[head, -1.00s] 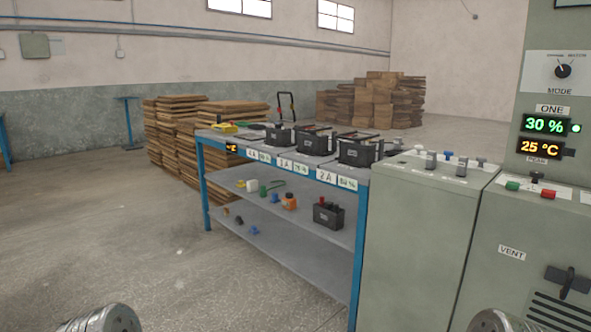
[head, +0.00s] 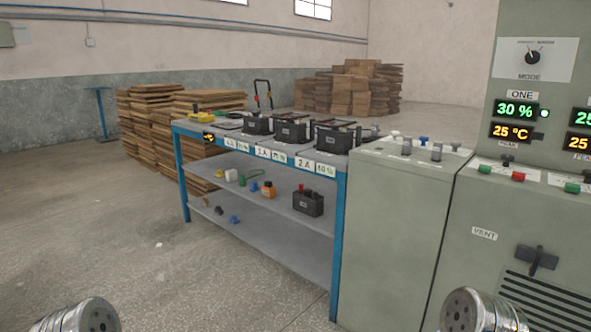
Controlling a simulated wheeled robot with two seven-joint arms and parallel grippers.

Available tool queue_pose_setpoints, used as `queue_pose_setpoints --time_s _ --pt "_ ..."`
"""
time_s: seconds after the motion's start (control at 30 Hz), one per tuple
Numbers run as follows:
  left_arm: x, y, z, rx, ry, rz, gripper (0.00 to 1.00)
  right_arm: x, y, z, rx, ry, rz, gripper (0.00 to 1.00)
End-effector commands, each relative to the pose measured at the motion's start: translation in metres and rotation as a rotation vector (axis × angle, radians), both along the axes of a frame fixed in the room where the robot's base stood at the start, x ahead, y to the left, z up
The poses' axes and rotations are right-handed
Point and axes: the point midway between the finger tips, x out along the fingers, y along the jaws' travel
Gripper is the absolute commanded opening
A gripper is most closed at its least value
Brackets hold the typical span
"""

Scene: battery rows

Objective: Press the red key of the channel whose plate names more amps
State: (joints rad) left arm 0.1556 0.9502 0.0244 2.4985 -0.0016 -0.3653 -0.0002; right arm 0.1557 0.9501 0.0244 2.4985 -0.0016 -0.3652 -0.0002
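A grey cabinet (head: 500,215) stands at the right with a channel labelled ONE. Its displays read 30 % and 25 °C, and a green lamp is lit beside them. Below it are a green key (head: 485,169) and a red key (head: 518,177). A second channel is cut off at the right edge; its green key (head: 572,188) shows, its red key does not. Plates on the bench front (head: 271,154) carry amp figures; 1 A and 2 A seem readable, the left one is too small to be sure. Only the metal ends of my arms show at the bottom; neither gripper's fingers are visible.
Batteries (head: 291,131) stand on the blue-framed bench (head: 337,240); its lower shelves hold small parts. A lower grey cabinet (head: 395,230) with several knobs stands between bench and panel. The floor at the left is clear.

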Motion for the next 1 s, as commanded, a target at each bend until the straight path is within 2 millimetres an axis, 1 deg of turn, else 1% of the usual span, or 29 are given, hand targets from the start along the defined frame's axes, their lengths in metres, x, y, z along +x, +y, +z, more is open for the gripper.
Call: queue_pose_setpoints --time_s 0.03,0.17,0.2,1.0 --pt "0.0 0.0 0.0 0.0 0.0 0.0 0.43 0.0 0.0 0.0 0.0 0.0 0.0 0.23" --pt "0.0 0.0 0.0 0.0 0.0 0.0 0.43 0.0 0.0 0.0 0.0 0.0 0.0 0.03" --pt "0.0 0.0 0.0 0.0 0.0 0.0 0.43 0.0 0.0 0.0 0.0 0.0 0.0 0.0" --pt "0.0 0.0 0.0 0.0 0.0 0.0 0.43 0.0 0.0 0.0 0.0 0.0 0.0 0.0"
